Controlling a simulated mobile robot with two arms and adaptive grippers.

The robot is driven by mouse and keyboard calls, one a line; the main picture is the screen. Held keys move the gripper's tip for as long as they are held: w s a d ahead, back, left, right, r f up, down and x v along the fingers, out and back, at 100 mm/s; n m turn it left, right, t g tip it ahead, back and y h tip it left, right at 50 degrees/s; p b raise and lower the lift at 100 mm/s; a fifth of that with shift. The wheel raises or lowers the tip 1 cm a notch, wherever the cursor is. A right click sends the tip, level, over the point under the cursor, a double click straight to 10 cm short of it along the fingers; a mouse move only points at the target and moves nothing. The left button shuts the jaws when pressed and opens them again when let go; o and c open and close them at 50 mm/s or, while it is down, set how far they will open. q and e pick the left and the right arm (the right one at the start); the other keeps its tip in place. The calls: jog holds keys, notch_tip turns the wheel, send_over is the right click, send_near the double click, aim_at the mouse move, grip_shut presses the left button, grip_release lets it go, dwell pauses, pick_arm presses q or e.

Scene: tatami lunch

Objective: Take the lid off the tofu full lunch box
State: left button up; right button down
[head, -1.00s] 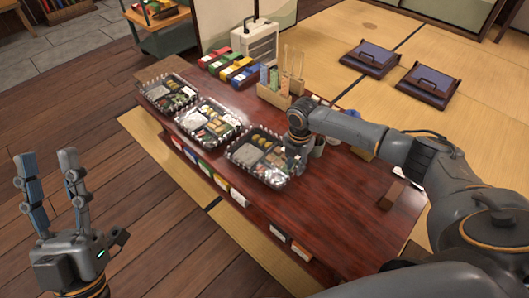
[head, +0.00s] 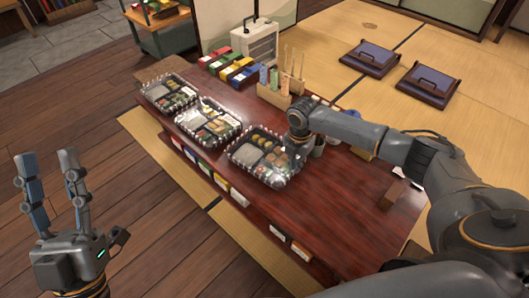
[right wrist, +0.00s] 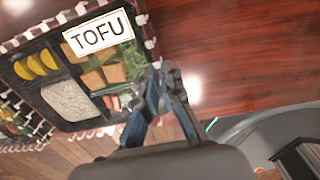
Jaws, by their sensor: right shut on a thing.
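The tofu lunch box (head: 247,165) is the nearest of the three clear-lidded boxes on the low table. In the right wrist view its clear lid (right wrist: 140,22) lies over the food and bears a white TOFU label (right wrist: 97,34). Tofu cubes, rice, yellow slices and greens show through it. My right gripper (right wrist: 163,78) is shut on the lid's edge at the box's right side; the exact contact is partly hidden by the fingers. It also shows in the head view (head: 290,156). My left gripper (head: 48,160) is open and empty, left of the table.
Two more lidded boxes (head: 208,122) (head: 168,92) stand in a row towards the far left. Wooden holders (head: 272,95) and coloured packets (head: 233,69) are behind them. Small cups (head: 318,148) stand close to my right gripper. The table's front right (head: 330,225) is mostly clear.

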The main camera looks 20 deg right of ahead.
jog(key=shift+r+p, duration=0.7)
jog(key=shift+p, duration=0.05)
jog(key=shift+r+p, duration=0.3)
jog(key=shift+p, duration=0.1)
pick_arm(q)
jog(key=shift+w+f+g+y, duration=1.4)
jog(key=shift+w+f+g, duration=2)
jog(key=shift+f, duration=1.9)
pick_arm(e)
jog(key=shift+r+p, duration=0.3)
jog(key=shift+p, duration=0.05)
jog(key=shift+r+p, duration=0.3)
jog(key=shift+p, duration=0.05)
jog(key=shift+r+p, duration=0.6)
jog(key=shift+p, duration=0.05)
pick_arm(q)
jog(key=s+a+f+g+y, duration=0.1)
jog(key=s+f+g, duration=0.1)
jog(key=f+g, duration=0.2)
jog(key=s+a+f+g+y, duration=0.1)
jog(key=s+f+g, duration=0.1)
jog(key=f+g, duration=0.2)
jog(key=shift+s+a+f+n+y+p, duration=0.15)
jog(key=shift+a+f+n+y+p, duration=0.2)
jog(key=shift+f, duration=1.4)
pick_arm(e)
jog(key=shift+r, duration=0.3)
pick_arm(q)
jog(key=shift+d, duration=0.1)
